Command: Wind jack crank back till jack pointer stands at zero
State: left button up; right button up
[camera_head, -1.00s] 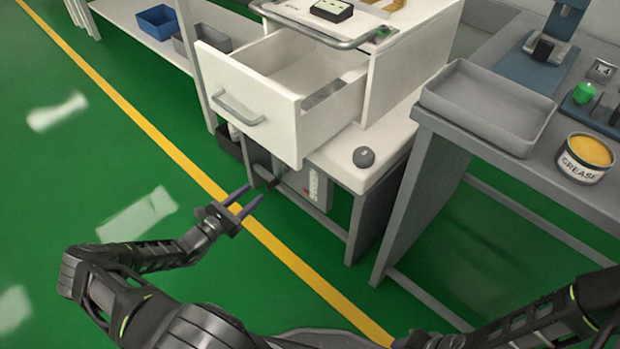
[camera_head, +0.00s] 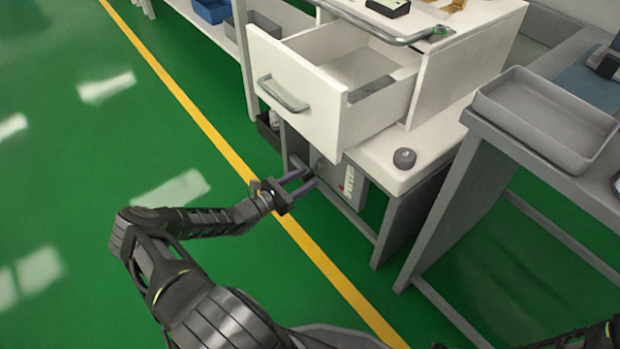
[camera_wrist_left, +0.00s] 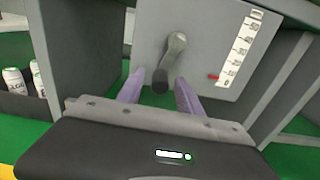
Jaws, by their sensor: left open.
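The jack is a grey box (camera_wrist_left: 205,72) under the bench, with a crank (camera_wrist_left: 174,50) on its front face. The crank's dark grip (camera_wrist_left: 160,82) hangs at the lower end of its grey arm. Right of it is a white scale (camera_wrist_left: 241,48), with a red jack pointer (camera_wrist_left: 213,77) beside its lower end; the markings are too small to read. My left gripper (camera_head: 309,178) is open in front of the jack. In the left wrist view its purple fingers (camera_wrist_left: 159,84) stand either side of the dark grip; contact cannot be told.
An open white drawer (camera_head: 305,112) juts out above my left gripper. A dark bin (camera_wrist_left: 18,106) with cans stands left of the jack, beyond an upright panel (camera_wrist_left: 85,50). A grey table with a tray (camera_head: 545,112) stands at right. Green floor is clear at left.

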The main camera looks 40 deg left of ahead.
pick_arm(q)
jog(key=shift+x, duration=1.1)
jog(key=shift+c, duration=0.2)
grip_shut()
